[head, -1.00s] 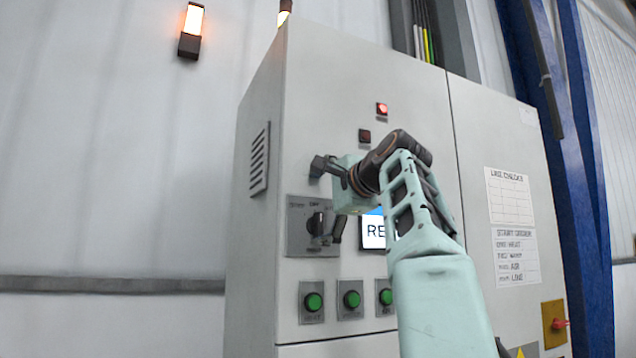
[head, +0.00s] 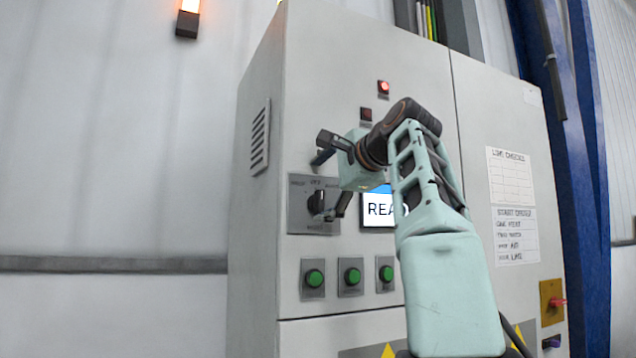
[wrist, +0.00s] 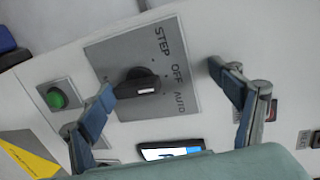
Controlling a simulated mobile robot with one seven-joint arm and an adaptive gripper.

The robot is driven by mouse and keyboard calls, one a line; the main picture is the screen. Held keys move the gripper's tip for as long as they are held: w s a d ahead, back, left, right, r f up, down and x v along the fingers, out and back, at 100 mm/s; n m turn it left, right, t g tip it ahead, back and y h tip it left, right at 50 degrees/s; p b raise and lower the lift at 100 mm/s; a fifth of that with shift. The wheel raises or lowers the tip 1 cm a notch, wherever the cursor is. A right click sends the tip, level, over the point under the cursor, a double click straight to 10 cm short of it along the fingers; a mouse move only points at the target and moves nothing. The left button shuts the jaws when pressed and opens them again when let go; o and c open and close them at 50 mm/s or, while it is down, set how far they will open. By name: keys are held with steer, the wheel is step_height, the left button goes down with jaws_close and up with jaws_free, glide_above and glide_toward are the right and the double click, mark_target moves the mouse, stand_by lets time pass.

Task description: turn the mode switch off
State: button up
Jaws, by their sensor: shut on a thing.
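The mode switch is a black knob (wrist: 140,84) on a grey square plate (wrist: 108,50) marked STEP, OFF and AUTO. Its white mark points toward the OFF and AUTO side; I cannot tell exactly which. In the head view the knob (head: 316,202) sits at the cabinet's left. My gripper (wrist: 163,84) is at the plate and shut on the knob. One blue-padded finger is at the knob's left end in the wrist view. The hand partly covers the plate in the head view.
A screen (head: 379,209) reading "REA..." is right of the switch, partly behind my arm. Green buttons (head: 314,278) sit in a row below. A lit red lamp (head: 384,87) is above.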

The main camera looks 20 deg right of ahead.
steer(key=s+r, duration=0.1)
steer(key=s, duration=0.2)
steer(key=shift+a+r+t+b, duration=0.15)
steer(key=shift+r+t+b, duration=0.15)
steer(key=shift+r+b, duration=0.1)
steer(key=shift+c, duration=1)
steer(key=s+b, duration=0.1)
steer(key=s, duration=0.8)
steer(key=shift+s+d+b, duration=0.15)
steer(key=shift+d+b, duration=0.05)
steer(key=shift+b, duration=0.15)
